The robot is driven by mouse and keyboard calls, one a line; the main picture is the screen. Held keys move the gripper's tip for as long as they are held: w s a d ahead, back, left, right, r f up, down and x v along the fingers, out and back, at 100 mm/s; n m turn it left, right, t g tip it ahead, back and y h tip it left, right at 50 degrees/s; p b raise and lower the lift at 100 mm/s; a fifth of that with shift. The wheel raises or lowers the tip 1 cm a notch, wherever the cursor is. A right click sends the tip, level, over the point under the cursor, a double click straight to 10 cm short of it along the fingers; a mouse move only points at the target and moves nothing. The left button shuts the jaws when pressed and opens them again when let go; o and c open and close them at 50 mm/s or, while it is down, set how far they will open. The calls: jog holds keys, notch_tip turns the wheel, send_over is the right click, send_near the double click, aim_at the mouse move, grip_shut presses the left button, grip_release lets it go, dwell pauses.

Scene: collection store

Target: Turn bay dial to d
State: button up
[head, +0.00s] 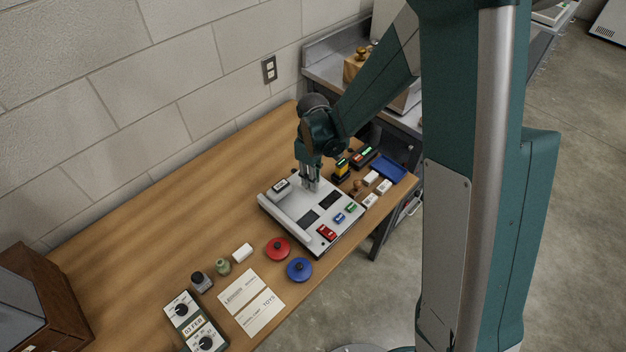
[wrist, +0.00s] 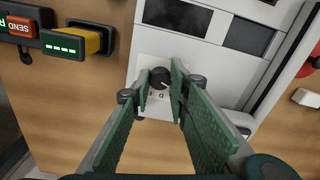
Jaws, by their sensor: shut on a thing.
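The bay dial (wrist: 159,77) is a small round black knob on a pale plate at the edge of the light grey panel (head: 287,212). In the wrist view it sits between my two green fingers (wrist: 160,80). In the head view my gripper (head: 311,184) reaches down onto the panel's far side and hides the dial. My gripper is shut on the dial. Small letters, seemingly D and E, show below the knob in the wrist view. A light mark shows on the knob, but I cannot tell which letter it points to.
Red, blue and green toy cars stand on the panel, with dark rectangles beside them. A yellow-and-black device (wrist: 80,42) and a red SEND button (wrist: 19,27) are nearby. A blue tray (head: 388,168), red lid (head: 278,249) and blue lid (head: 299,269) lie around the panel.

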jog(key=m+b, duration=0.1)
jog(key=m, duration=0.4)
jog(key=shift+b, duration=0.35)
jog(key=m+b, duration=0.1)
jog(key=m, duration=0.4)
jog(key=shift+m, duration=0.4)
jog(key=o, duration=0.9)
jog(key=shift+r, duration=0.1)
jog(key=shift+r, duration=5.9)
